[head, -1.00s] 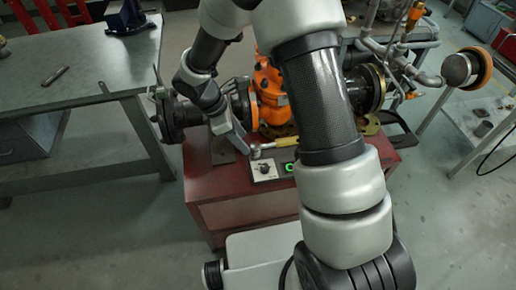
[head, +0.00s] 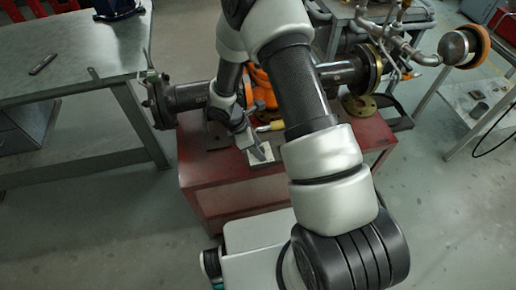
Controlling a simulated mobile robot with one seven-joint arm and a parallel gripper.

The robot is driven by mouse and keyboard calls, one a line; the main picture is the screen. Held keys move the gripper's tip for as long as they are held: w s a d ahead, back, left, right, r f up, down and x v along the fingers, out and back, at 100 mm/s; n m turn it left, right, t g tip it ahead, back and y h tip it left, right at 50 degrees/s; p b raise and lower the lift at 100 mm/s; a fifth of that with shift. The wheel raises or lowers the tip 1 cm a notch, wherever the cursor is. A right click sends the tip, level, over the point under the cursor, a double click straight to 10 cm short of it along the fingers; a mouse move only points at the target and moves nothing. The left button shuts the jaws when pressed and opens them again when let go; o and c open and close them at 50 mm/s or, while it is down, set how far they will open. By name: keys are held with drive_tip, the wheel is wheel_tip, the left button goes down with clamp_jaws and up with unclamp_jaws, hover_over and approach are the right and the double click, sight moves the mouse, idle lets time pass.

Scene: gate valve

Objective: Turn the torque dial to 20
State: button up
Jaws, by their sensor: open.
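The pale panel (head: 262,170) that carries the torque dial lies on the front part of the red cabinet top. My gripper (head: 261,153) is open and reaches down over this panel. The dial itself is hidden behind the fingers, so I cannot tell its setting or whether the fingers touch it. The green readout cannot be seen; my arm crosses the area to the right of the panel.
The red cabinet (head: 235,188) bears an orange valve (head: 263,88), partly hidden by my arm, with dark flanged pipe (head: 193,97) at its side. A grey workbench (head: 70,62) stands at left.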

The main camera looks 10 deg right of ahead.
drive_tip(key=shift+d+f, duration=0.1)
drive_tip(key=shift+f, duration=0.05)
drive_tip(key=shift+c, duration=0.3)
drive_tip(key=c, duration=1)
